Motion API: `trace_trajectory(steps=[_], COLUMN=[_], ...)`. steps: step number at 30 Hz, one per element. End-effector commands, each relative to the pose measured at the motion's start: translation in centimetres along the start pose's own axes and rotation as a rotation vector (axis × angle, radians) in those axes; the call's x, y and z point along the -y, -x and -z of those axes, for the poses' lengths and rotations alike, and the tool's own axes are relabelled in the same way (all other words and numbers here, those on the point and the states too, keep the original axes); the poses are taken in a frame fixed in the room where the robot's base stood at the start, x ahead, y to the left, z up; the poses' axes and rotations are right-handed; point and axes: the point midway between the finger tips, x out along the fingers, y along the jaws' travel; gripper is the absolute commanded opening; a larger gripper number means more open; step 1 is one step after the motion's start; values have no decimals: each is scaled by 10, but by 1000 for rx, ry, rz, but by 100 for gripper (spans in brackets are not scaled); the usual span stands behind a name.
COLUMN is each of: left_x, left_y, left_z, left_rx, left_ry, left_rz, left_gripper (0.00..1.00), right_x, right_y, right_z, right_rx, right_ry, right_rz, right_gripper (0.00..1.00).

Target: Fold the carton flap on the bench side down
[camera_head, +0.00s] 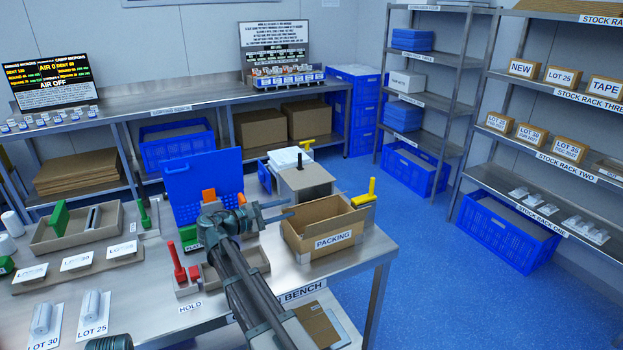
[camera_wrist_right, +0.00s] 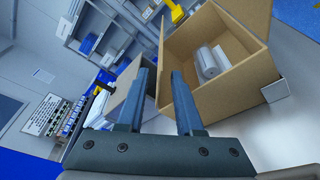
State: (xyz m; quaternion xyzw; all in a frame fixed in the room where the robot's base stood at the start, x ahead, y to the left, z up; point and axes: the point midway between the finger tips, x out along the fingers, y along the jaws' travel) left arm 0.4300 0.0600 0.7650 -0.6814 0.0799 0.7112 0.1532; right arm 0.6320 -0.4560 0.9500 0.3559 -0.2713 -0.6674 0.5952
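In the right wrist view the carton (camera_wrist_right: 235,85) is open at the top, with a pale silvery roll (camera_wrist_right: 212,62) inside. A cardboard panel (camera_wrist_right: 247,14) stands up at its far end there; I cannot tell whether it is a flap or a wall. My right gripper (camera_head: 286,209) is at the carton's left side, near its rim. Its fingers are apart with nothing between them, as the right wrist view (camera_wrist_right: 164,74) shows.
A blue perforated panel (camera_head: 203,185) and a red handle (camera_head: 177,262) are left of my right arm. The bench's right end is clear.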

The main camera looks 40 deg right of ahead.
Motion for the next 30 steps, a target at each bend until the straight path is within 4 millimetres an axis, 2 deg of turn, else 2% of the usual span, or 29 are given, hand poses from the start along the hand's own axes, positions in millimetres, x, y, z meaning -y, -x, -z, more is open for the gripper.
trace_trajectory(steps=[18,30], left_x=[1,1], left_y=[10,10], left_z=[-1,-1], left_rx=[0,0], left_ry=[0,0], left_rz=[0,0], left_gripper=[50,50], right_x=[-1,0], right_y=[58,64], right_z=[0,0], right_rx=[-1,1], right_ry=[0,0], right_rz=[-1,0], right_gripper=[35,35])
